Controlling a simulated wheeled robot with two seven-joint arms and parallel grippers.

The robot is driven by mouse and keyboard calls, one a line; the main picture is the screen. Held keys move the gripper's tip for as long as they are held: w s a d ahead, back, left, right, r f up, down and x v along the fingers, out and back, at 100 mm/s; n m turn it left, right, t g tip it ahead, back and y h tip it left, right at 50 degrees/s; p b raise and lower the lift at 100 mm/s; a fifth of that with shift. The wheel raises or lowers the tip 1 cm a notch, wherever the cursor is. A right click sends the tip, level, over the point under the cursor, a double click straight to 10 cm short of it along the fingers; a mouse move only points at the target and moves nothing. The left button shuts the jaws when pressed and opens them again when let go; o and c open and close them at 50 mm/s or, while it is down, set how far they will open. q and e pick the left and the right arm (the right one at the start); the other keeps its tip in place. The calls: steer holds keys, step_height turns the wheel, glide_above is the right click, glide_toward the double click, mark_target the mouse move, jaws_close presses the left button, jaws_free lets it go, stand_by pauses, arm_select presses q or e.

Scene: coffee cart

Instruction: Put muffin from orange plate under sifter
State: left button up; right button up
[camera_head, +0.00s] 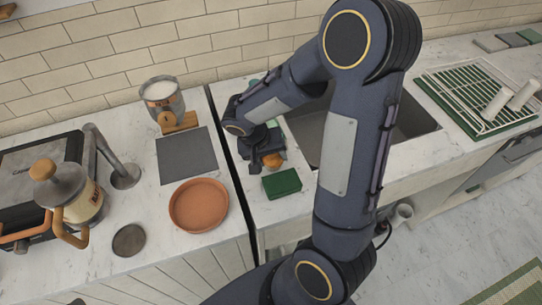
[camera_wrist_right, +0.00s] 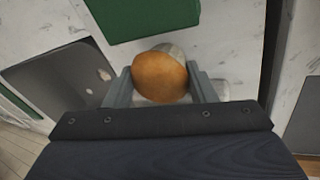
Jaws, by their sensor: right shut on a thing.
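The muffin (camera_wrist_right: 160,77), a round golden-brown top, is between the two fingers of my right gripper (camera_wrist_right: 161,86) in the wrist view. The gripper is shut on it. In the head view the muffin (camera_head: 274,159) shows as a small orange patch beside the right gripper (camera_head: 262,165), over the counter left of the sink. The orange plate (camera_head: 198,205) lies empty on the left counter. A metal vessel with white contents and a wooden handle (camera_head: 163,97), which looks like the sifter, stands behind a dark grey mat (camera_head: 187,155). My left gripper is not visible.
A green block (camera_head: 282,183) lies close to the right gripper; it also shows in the wrist view (camera_wrist_right: 150,15). A dark gap separates the two counters. A metal pot (camera_head: 77,193) and a dark disc (camera_head: 129,240) are at left. The mat is bare.

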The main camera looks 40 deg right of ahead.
steer(key=shift+f, duration=0.2)
steer(key=shift+f, duration=0.15)
steer(key=o, duration=1)
steer(key=shift+c, duration=0.2)
steer(key=shift+r, duration=0.2)
